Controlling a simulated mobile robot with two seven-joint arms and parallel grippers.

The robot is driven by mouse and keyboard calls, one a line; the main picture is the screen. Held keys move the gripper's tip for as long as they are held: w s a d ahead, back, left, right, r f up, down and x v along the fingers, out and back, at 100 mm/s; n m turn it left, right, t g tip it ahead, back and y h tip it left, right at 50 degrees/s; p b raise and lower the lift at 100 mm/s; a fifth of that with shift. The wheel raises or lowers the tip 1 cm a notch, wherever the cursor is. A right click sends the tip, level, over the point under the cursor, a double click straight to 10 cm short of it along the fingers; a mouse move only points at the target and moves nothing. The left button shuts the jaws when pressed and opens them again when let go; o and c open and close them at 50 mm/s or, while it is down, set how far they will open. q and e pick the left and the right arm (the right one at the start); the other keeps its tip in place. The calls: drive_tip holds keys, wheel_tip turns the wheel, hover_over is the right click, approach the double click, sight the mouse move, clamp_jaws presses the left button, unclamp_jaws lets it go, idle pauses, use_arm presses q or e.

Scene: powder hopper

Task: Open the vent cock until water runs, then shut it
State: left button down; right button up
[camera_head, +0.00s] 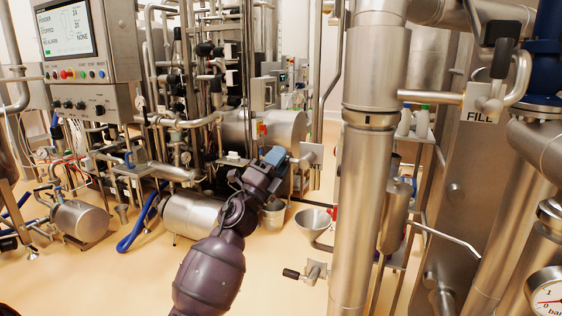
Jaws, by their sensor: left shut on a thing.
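My left gripper (283,158) is at mid-picture, at the end of my dark purple arm. It is shut at a small fitting beside a square metal plate (312,152). I take this fitting for the vent cock, but the gripper hides its handle and I cannot tell how far it is turned. A metal bucket (272,219) stands below the gripper, partly hidden by my arm. No running water can be made out. My right gripper is not in view.
A thick steel column (363,200) stands just right of the gripper. A grey funnel-shaped bowl (313,220) sits between them. A black-handled valve (314,271) juts out low beside the column. A control panel (80,60) is upper left. A blue hose (137,228) lies on the floor.

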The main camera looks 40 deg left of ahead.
use_arm(q)
drive_tip(key=shift+f+n+y, duration=0.4)
drive_tip(key=shift+f+y, duration=0.1)
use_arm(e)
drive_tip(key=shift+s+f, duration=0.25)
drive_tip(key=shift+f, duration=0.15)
use_arm(q)
drive_tip(key=shift+w+f, duration=0.1)
drive_tip(key=shift+f, duration=0.05)
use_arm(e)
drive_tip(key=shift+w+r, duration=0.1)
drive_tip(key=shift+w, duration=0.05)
use_arm(q)
drive_tip(key=c, duration=1.1)
unclamp_jaws()
drive_tip(key=shift+o, duration=0.8)
drive_tip(key=shift+r, duration=0.2)
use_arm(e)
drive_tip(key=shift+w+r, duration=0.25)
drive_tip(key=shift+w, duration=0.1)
